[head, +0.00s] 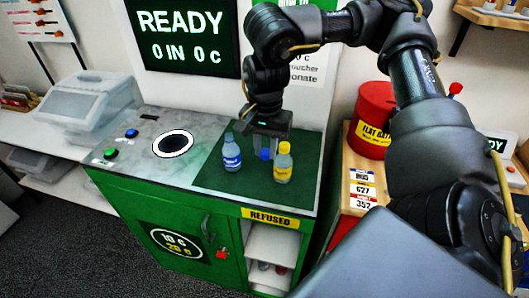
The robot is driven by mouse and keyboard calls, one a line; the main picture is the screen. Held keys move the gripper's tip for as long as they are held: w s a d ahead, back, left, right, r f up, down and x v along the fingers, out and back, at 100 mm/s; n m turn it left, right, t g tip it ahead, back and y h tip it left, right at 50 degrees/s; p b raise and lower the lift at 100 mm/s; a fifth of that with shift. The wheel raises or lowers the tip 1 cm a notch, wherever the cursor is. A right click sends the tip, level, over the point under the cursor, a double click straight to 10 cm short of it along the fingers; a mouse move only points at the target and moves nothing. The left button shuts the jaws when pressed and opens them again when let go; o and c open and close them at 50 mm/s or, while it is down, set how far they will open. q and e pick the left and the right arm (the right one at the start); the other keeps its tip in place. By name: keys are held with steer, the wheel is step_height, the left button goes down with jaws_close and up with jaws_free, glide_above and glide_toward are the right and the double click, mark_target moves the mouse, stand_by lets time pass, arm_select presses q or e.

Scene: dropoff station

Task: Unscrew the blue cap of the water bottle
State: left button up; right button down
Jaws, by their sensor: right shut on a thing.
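The water bottle (232,156) stands upright on the dark green mat, with a blue label and a clear, pale body. Its top looks pale, and I see no cap clearly on it. A small blue cap (265,154) shows at the fingertips of my right gripper (267,148), to the right of the bottle and apart from it. My right gripper points down and is shut on this cap. My left gripper is not in view.
A yellow-capped bottle (283,163) stands upright just right of my right gripper. The green mat (215,178) lies on a grey counter with a round white-rimmed hole (173,144) and buttons at the left. A red container (373,118) stands at the right.

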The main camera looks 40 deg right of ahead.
steer(key=shift+w, duration=0.25)
steer(key=w+d+f+p, duration=0.1)
steer(key=w+d+f, duration=0.1)
steer(key=w+f, duration=0.1)
steer(key=w+d+f+p, duration=0.1)
steer(key=w+d+f, duration=0.1)
steer(key=w+f, duration=0.1)
steer(key=w+d+f, duration=0.2)
steer(key=w+f, duration=0.1)
steer(key=w, duration=0.2)
steer(key=shift+w+f+p, duration=0.1)
steer(key=shift+w+p, duration=0.2)
steer(key=shift+p, duration=0.1)
steer(key=shift+w+f+p, duration=0.2)
steer(key=shift+f+p, duration=0.25)
steer(key=shift+f, duration=1.25)
steer(key=shift+d+f, duration=0.1)
steer(key=shift+f, duration=0.2)
steer(key=c, duration=1.2)
jaws_free()
